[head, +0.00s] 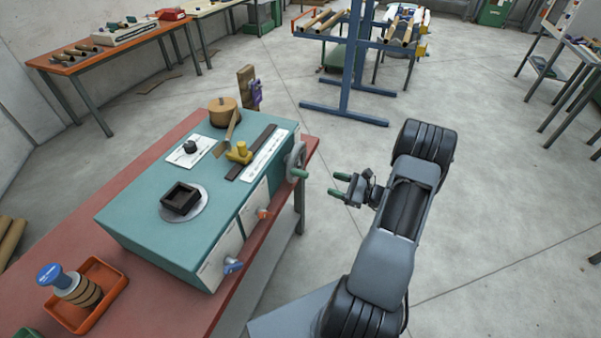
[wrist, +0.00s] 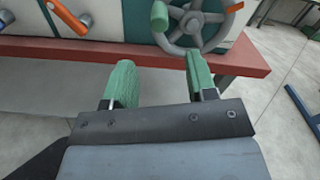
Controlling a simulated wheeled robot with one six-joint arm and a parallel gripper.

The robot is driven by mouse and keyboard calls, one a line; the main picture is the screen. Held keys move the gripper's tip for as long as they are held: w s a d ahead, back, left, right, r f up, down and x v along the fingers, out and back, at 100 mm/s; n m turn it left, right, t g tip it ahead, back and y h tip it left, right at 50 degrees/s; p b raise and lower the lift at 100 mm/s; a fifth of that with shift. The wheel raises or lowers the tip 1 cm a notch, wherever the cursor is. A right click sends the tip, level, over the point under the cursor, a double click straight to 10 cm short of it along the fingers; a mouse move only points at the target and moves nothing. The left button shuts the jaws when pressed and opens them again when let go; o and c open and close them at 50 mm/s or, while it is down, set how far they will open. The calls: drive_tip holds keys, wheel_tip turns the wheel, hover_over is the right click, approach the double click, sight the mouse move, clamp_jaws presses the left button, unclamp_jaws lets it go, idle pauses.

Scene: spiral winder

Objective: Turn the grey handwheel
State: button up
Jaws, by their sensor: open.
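The grey handwheel (head: 296,158) is mounted on the right side of the teal machine and has a green handle (head: 300,173). In the wrist view the grey handwheel (wrist: 192,22) is at the top, cut off by the upper edge, with its green handle (wrist: 160,16) on its left side. My gripper (head: 338,185) is open and empty, with green fingers, a short way to the right of the wheel in the head view. In the wrist view the fingers of my gripper (wrist: 160,66) are wide apart, below the wheel. No contact with it shows.
The teal machine (head: 150,215) stands on a red-topped bench (head: 60,250), whose edge runs below the wheel. An orange knob (head: 263,213) and a blue knob (head: 232,266) stick out from the same side. An orange tray (head: 98,308) is at lower left.

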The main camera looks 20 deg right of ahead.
sight(300, 173)
drive_tip(key=p+x, duration=0.3)
drive_tip(key=x, duration=0.9)
drive_tip(key=shift+w+a, duration=0.25)
drive_tip(key=shift+a, duration=0.1)
drive_tip(key=shift+c, duration=0.4)
clamp_jaws()
